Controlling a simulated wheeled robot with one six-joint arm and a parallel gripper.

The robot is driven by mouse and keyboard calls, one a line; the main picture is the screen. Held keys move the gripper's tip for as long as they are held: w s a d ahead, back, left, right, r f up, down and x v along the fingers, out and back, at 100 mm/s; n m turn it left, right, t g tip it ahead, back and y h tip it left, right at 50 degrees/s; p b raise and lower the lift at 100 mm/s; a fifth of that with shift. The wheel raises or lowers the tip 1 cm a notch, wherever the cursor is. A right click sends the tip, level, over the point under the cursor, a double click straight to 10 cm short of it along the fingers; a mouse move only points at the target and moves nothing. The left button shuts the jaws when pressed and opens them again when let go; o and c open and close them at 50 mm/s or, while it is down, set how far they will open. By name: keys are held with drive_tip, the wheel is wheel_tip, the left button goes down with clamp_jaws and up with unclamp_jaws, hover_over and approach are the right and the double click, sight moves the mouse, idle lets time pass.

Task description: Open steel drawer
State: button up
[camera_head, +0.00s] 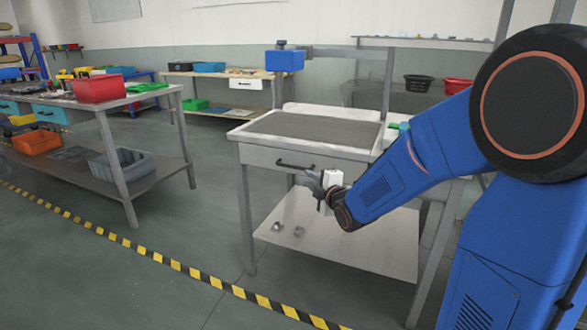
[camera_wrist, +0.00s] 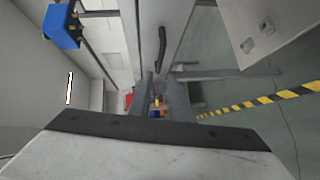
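The steel drawer (camera_head: 262,158) is set under the top of the grey-white workbench, and its front looks flush with the bench, so it appears closed. Its dark bar handle (camera_head: 294,165) runs across the front. My gripper (camera_head: 314,182) is just below and to the right of the handle, in front of the drawer. In the wrist view the handle (camera_wrist: 161,48) shows ahead of my gripper (camera_wrist: 157,82), apart from the fingers. A gap shows between the two fingers, with nothing held in it. The exact distance to the handle is hard to judge.
The bench's lower shelf (camera_head: 335,238) holds small metal pieces. A blue box (camera_head: 285,61) is mounted on a post above the bench. Another table with a red bin (camera_head: 98,88) stands at left. Yellow-black floor tape (camera_head: 170,262) crosses the clear floor in front.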

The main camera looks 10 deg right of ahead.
sight(295, 168)
drive_tip(key=x, duration=1.5)
drive_tip(key=shift+w+f, duration=0.15)
clamp_jaws()
